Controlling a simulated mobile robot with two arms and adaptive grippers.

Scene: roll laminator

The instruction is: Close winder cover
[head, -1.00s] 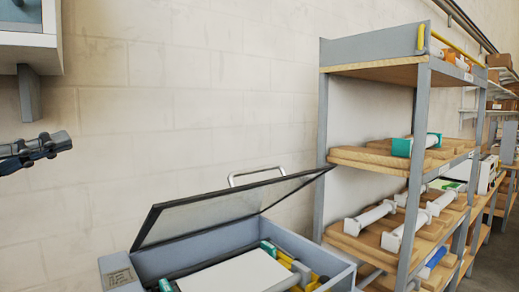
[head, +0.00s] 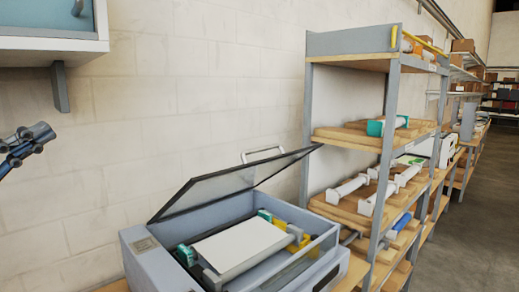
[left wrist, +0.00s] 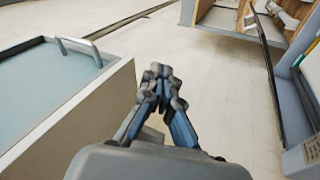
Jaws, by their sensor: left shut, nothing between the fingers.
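The laminator (head: 150,262) is a grey box at the bottom of the head view. Its winder cover (head: 235,185), a dark-framed clear lid with a silver handle (head: 262,154), stands tilted open. Under it lie a white sheet roll (head: 240,245) and teal and yellow fittings. My left gripper (head: 40,132) is at the left edge of the head view, in front of the wall, left of the cover and apart from it. In the left wrist view its fingers (left wrist: 160,72) are together and empty. My right gripper is not in view.
A shelf rack (head: 390,150) with wooden boards and rolls stands right of the laminator. A cabinet (head: 55,25) hangs at the upper left near my left gripper. Open wall (head: 200,90) lies between cabinet and rack; floor (head: 460,230) shows at the right.

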